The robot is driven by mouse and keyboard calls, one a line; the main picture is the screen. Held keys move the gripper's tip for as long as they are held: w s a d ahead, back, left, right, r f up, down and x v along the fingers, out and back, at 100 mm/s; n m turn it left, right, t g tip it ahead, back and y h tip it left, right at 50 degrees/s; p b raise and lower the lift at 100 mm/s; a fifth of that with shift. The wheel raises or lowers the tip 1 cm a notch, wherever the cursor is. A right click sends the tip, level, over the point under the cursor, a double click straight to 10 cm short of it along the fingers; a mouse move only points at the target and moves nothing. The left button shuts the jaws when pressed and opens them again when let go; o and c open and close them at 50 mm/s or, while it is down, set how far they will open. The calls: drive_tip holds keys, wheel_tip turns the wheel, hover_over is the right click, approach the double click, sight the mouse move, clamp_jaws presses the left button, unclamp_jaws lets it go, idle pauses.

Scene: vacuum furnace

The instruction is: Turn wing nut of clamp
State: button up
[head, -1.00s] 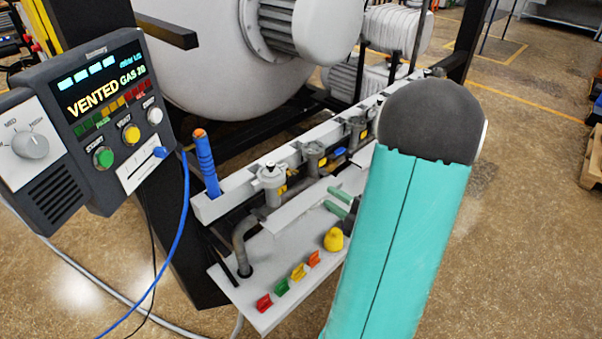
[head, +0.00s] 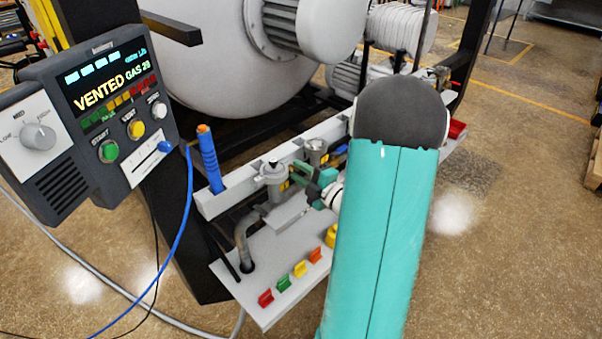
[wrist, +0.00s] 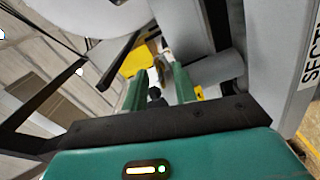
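My gripper (head: 314,182) is in front of the row of grey pipe fittings, between the near fitting (head: 272,174) and the second fitting (head: 316,151). In the wrist view its two green fingers (wrist: 160,75) stand apart, so it is open. A small metal part shows between and beyond the fingertips; I cannot tell whether they touch it. A dark knob-like piece (wrist: 155,94) also shows between the fingers. The clamp and its wing nut cannot be made out clearly, and my arm hides the fittings farther right.
A control box (head: 115,110) reading "VENTED" stands at left, with a blue cable. A blue upright handle (head: 208,163) stands at the near end of the rail. Several coloured clips (head: 282,284) sit on the grey lower shelf (head: 238,292).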

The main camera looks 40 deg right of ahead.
clamp_jaws()
drive_tip(key=shift+n, duration=1.5)
unclamp_jaws()
drive_tip(key=shift+s, duration=0.1)
